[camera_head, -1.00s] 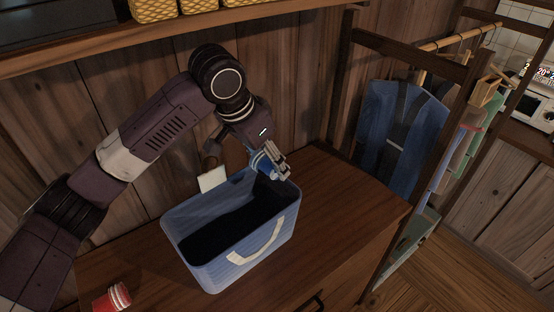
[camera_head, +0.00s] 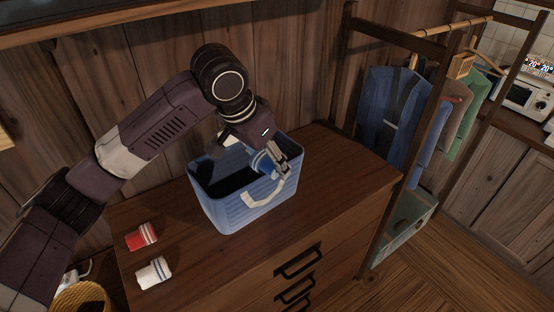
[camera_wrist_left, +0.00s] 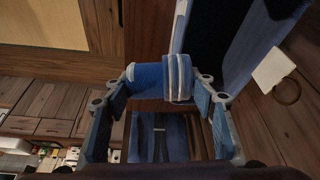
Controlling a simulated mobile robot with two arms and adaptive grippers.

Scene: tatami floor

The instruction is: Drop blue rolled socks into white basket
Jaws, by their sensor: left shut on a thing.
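The blue rolled socks (camera_head: 262,163), with pale bands at one end, are held in my left gripper (camera_head: 283,161). The left wrist view shows the socks (camera_wrist_left: 148,78) pinched between the two fingers of the gripper (camera_wrist_left: 165,95). The basket (camera_head: 236,212) looks blue, not white, with a pale handle and a dark inside. It stands upright on the wooden dresser. In the head view the gripper and socks overlap the basket's right end; their height over the rim is hard to tell. In the wrist view the basket (camera_wrist_left: 268,48) is beside the socks. My right gripper is out of view.
Red rolled socks (camera_head: 141,236) and white rolled socks (camera_head: 153,272) lie on the dresser (camera_head: 335,195) left of the basket. A yellow wicker basket (camera_head: 80,297) shows at the lower left. A clothes rack (camera_head: 412,120) stands at the right. The dresser top right of the basket is clear.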

